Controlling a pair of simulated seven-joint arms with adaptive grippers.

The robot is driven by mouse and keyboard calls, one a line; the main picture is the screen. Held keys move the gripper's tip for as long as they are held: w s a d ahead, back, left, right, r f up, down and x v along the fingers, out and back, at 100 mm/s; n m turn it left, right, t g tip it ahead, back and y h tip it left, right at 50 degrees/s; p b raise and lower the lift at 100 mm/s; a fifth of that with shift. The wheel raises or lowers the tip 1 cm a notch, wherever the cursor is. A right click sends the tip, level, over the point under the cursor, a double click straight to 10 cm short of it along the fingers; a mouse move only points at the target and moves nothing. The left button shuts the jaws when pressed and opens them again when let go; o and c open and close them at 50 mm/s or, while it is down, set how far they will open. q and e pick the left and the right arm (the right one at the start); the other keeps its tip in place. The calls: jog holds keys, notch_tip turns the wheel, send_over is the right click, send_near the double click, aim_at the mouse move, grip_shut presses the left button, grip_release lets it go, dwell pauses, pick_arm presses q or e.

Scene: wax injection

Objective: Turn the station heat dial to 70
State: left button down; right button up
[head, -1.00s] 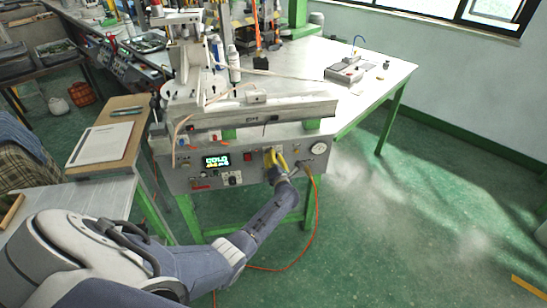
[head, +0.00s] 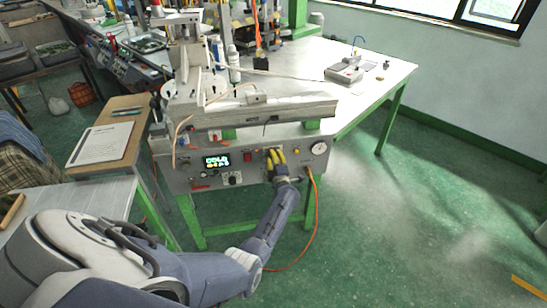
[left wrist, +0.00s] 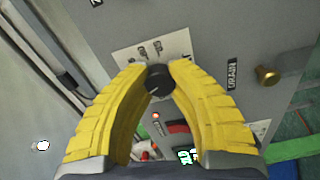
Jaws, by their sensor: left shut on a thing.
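My left gripper (head: 275,152) has its yellow fingers at the front panel of the station (head: 200,176). In the left wrist view its fingertips (left wrist: 158,78) are closed around a small black dial knob (left wrist: 159,82). The knob sits on a pale label plate (left wrist: 128,57) whose marks are too small to read, so I cannot read its setting. The fingers hide part of the plate. A lit display (head: 216,161) is left of the gripper in the head view; its upper row seems to read COLD. My right gripper is not in view.
A brass knob (left wrist: 267,76) marked DRAIN is close beside the left fingers. A red switch (head: 248,156), another black knob (head: 233,179) and a round gauge (head: 319,148) are on the panel. An orange cable (head: 314,215) hangs near my forearm.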

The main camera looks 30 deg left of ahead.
pick_arm(q)
jog(key=m, duration=0.5)
jog(key=shift+w+d+r, duration=0.15)
jog(key=shift+w+d, duration=0.05)
jog(key=shift+m, duration=1.1)
jog(key=shift+d+f, duration=0.1)
jog(key=shift+f, duration=0.1)
jog(key=c, duration=1.4)
grip_release()
jog(key=shift+o, duration=1.7)
jog(key=shift+s, duration=0.1)
jog(key=shift+a, duration=0.2)
